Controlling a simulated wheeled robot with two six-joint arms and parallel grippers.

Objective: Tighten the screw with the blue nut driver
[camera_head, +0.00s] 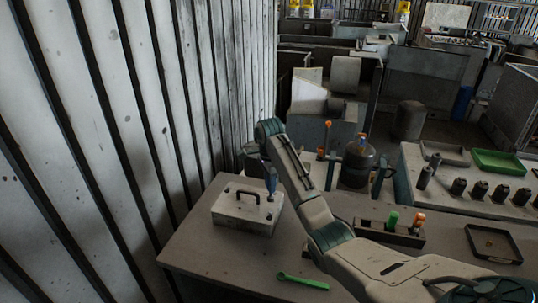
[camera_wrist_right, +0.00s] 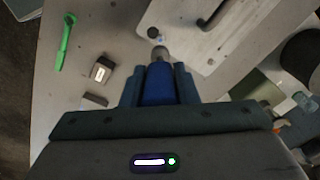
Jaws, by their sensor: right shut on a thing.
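A light grey metal housing (camera_head: 233,212) with a black handle stands on the table in the head view; it also shows at the top of the right wrist view (camera_wrist_right: 235,30). My right gripper (camera_head: 258,155) is shut on the blue nut driver (camera_head: 270,181) above the housing's right part. In the right wrist view the driver's blue handle (camera_wrist_right: 159,85) sits between the fingers, its grey tip pointing at the housing's edge. A small dark round screw head (camera_wrist_right: 153,33) shows just beyond the tip. I cannot tell whether they touch. My left gripper is out of view.
A green wrench (camera_head: 302,282) lies near the table's front. A rack (camera_head: 375,231) holds tools with green and orange handles. A dark tray (camera_head: 493,243) lies at the right. A dark pot (camera_head: 357,165) stands behind my arm. A corrugated wall (camera_head: 150,120) rises at left.

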